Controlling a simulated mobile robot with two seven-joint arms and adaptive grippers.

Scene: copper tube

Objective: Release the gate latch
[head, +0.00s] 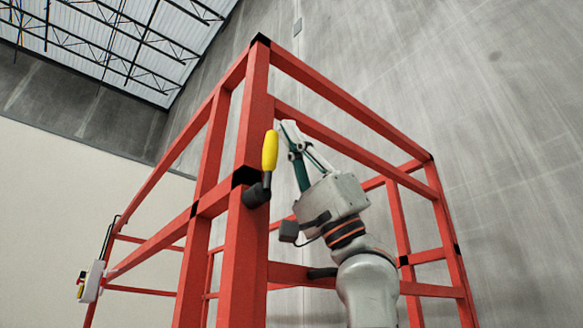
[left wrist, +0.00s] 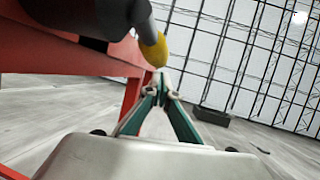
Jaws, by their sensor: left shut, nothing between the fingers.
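The gate latch has a yellow handle (head: 270,150) standing upright on a black pivot (head: 257,193), fixed to a red corner post of the frame. My left gripper (head: 288,125) is just right of the handle's upper part, its fingers shut and empty. In the left wrist view, the fingertips (left wrist: 162,76) are close to the end of the yellow handle (left wrist: 154,51), whose dark grey arm and pivot (left wrist: 90,12) fill the top left. I cannot tell whether fingers and handle touch. My right gripper is in neither view.
A large red frame (head: 345,97) of posts and rails surrounds my left arm. A white box (head: 91,282) with small coloured parts is mounted at its left end. A grey wall (head: 480,60) stands behind. The left wrist view shows a dark box (left wrist: 210,115) farther off.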

